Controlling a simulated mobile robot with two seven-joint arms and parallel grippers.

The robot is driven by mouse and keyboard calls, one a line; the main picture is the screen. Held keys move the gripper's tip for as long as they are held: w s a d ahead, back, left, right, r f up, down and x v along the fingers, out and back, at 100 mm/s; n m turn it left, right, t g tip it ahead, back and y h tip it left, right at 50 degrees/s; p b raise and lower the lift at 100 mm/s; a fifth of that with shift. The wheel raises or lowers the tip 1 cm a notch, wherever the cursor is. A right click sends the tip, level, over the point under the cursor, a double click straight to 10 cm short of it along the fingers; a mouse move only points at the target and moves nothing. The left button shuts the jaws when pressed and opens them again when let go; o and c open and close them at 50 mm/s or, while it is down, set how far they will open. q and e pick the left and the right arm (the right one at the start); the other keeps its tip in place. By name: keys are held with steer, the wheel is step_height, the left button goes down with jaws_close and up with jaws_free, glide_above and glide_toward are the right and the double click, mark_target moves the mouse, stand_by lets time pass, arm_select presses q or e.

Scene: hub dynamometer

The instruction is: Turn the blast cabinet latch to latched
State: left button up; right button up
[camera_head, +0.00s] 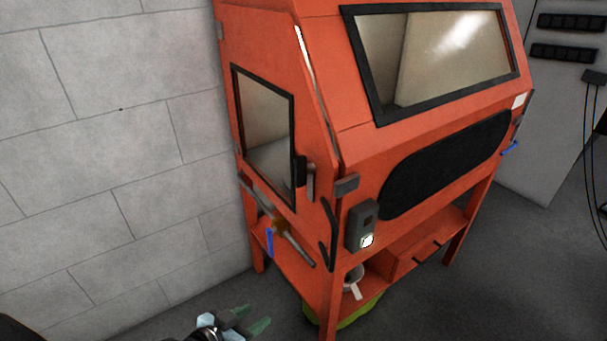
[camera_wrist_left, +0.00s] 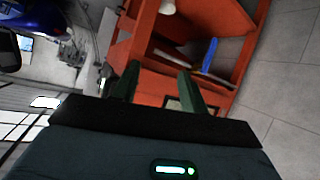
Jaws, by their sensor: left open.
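The orange blast cabinet (camera_head: 272,50) stands against the block wall in the head view. Its side door with a dark-framed window (camera_head: 266,130) looks closed. The latch (camera_head: 310,182), a short upright grey handle beside a black block, sits at the right edge of that door. I cannot tell its exact setting. My left gripper (camera_head: 252,320) is open and empty, low at the bottom of the head view and well below and left of the latch. In the left wrist view, its two green fingers (camera_wrist_left: 158,74) are apart, with orange cabinet parts beyond them. My right gripper is not in view.
A pipe with a brass fitting and blue lever (camera_head: 269,242) sticks out below the side door. A grey switch box (camera_head: 361,225) is on the front corner. Orange legs and a lower shelf stand close to my left gripper. The floor left of the cabinet is clear.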

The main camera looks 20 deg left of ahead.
arm_select(q)
steer(key=w+r+m+t+h+b, duration=0.2)
steer(key=w+r+h, duration=0.1)
steer(key=w+r, duration=0.8)
steer(key=m+h+b, duration=0.2)
steer(key=m+h, duration=0.1)
steer(key=h, duration=0.1)
glide_toward(295, 171)
steer(key=x, duration=0.3)
steer(key=shift+w+d+t, duration=0.3)
steer(key=shift+w+d, duration=0.2)
steer(key=shift+d, duration=0.1)
steer(key=p+x, duration=0.1)
steer(key=x, duration=0.5)
steer(key=shift+w+d+f, duration=0.1)
steer(key=shift+w+d, duration=0.05)
steer(key=shift+w, duration=0.1)
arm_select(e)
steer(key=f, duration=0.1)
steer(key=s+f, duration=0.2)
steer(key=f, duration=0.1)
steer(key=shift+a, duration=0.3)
arm_select(q)
jaws_close()
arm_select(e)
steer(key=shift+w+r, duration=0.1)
